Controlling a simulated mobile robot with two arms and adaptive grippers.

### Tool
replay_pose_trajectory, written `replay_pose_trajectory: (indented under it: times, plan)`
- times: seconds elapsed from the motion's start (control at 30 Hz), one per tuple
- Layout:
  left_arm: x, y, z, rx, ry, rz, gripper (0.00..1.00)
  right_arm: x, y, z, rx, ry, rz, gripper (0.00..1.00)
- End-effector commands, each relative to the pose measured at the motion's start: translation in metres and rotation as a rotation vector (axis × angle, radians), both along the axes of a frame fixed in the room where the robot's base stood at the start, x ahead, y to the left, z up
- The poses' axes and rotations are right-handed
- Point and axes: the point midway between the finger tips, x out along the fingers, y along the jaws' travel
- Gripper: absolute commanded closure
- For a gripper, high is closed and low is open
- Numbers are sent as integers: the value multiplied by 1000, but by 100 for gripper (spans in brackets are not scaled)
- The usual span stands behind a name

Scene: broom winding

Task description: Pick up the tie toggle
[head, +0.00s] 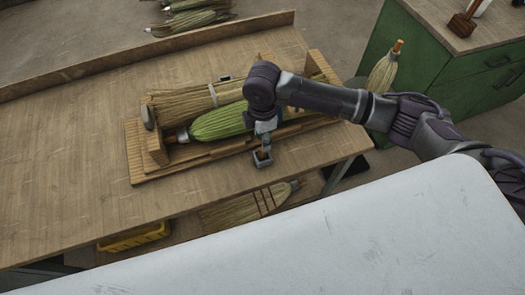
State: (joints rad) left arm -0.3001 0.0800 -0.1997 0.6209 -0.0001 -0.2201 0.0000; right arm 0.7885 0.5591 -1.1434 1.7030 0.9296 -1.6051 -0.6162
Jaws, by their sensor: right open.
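A small brown piece (261,154), which looks like the tie toggle, sits at a small grey square holder (263,163) near the front edge of the workbench. My right gripper (264,146) is open and points down directly over the piece. Its fingers are small and partly hidden here, so I cannot tell whether they touch the piece. My left gripper is not in view.
A wooden cradle (155,148) behind the gripper holds a green broom head (218,124) and a tan straw bundle (180,105). The workbench's left side (60,165) is clear. A green cabinet (415,60) stands at the right. A pale surface (400,240) fills the foreground.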

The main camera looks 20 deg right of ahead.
Motion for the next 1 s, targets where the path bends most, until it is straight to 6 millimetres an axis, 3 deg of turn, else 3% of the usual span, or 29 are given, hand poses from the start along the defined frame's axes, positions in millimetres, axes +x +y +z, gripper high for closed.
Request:
replay_pose_trajectory:
  times: [0.23, 0.5, 0.77, 0.87, 1.0]
  plan:
    - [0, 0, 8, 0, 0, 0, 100, -2, 1, -18, 0, 2, 0, 54]
    - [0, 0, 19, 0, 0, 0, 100, -4, 2, -56, 0, 0, 0, 54]
    - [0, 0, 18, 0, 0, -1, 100, -4, 1, -61, 0, -2, 2, 54]
    - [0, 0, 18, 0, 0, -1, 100, -4, 1, -61, 0, -2, 2, 66]
    - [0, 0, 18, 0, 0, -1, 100, -4, 1, -60, 0, -2, 1, 89]
